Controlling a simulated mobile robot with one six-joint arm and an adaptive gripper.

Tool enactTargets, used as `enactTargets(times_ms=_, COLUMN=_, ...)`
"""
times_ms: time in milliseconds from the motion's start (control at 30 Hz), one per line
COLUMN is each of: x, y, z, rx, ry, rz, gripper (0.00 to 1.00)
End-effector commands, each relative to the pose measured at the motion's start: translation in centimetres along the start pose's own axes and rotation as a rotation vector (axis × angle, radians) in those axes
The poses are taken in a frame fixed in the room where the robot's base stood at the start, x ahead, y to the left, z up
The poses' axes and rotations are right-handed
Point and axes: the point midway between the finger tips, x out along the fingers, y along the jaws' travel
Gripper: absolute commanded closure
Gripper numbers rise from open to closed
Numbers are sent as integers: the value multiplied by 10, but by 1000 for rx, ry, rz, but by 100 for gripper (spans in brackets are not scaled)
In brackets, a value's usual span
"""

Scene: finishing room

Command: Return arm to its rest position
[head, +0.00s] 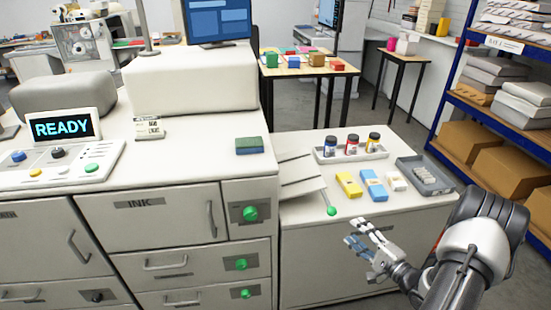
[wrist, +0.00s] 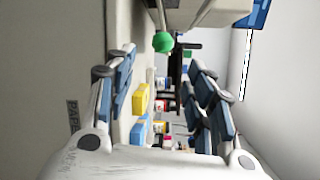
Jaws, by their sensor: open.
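My gripper (head: 367,243) is at the lower right in the head view, in front of the low white cabinet's front edge. Its fingers are spread and hold nothing. In the wrist view the two blue-padded fingers of my gripper (wrist: 160,90) stand wide apart with empty space between them. The low cabinet (head: 300,235) bears a yellow pack (head: 348,185), a blue pack (head: 373,185) and a white block (head: 396,181). The yellow pack (wrist: 140,98) and blue pack (wrist: 139,132) also show beyond the fingers in the wrist view.
A green-knobbed lever (head: 331,211) sticks out left of my gripper. A white tray (head: 350,157) holds three small jars, and a grey tray (head: 425,180) stands right of it. A blue shelf rack (head: 460,70) with boxes is at the right. A console reading READY (head: 62,128) is at the left.

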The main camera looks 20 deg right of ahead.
Motion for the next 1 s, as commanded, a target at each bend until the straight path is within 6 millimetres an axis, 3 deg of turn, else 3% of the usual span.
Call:
enactTargets(times_ms=167, x=4, y=-4, z=0, rx=-25, ry=5, rz=14, gripper=51)
enactTargets(times_ms=267, x=20, y=-17, z=0, rx=-128, ry=25, rz=70, gripper=51)
enactTargets(times_ms=433, x=64, y=-65, z=8, rx=-466, ry=97, rz=254, gripper=51)
enactTargets(times_ms=567, x=85, y=-108, z=29, rx=-728, ry=151, rz=406, gripper=51)
enactTargets(times_ms=767, x=86, y=-169, z=89, rx=-1041, ry=188, rz=624, gripper=51)
enactTargets(times_ms=867, x=72, y=-190, z=130, rx=-1158, ry=174, rz=725, gripper=51)
enactTargets(times_ms=1000, x=37, y=-207, z=193, rx=-1283, ry=101, rz=855, gripper=51)
